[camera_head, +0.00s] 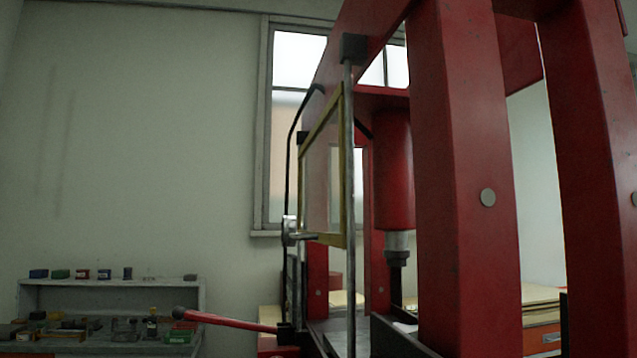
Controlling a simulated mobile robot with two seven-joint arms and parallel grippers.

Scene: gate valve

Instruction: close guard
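The guard (346,165) is a clear panel in a yellow frame, seen at a steep angle on the near left side of the red press (460,180). It hangs beside a grey vertical rod (349,280) with a black block at its top. A short grey handle-like bar (303,236) shows at the frame's lower edge. Behind the guard, the press ram (393,180) is a red cylinder with a metal tip pointing down. Neither of my grippers is in view.
A red lever (230,321) sticks out to the left from the press base. A grey shelf bench (110,290) with several small boxes and parts stands at the lower left by the wall. A window (297,60) is behind the press. The space left of the press looks open.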

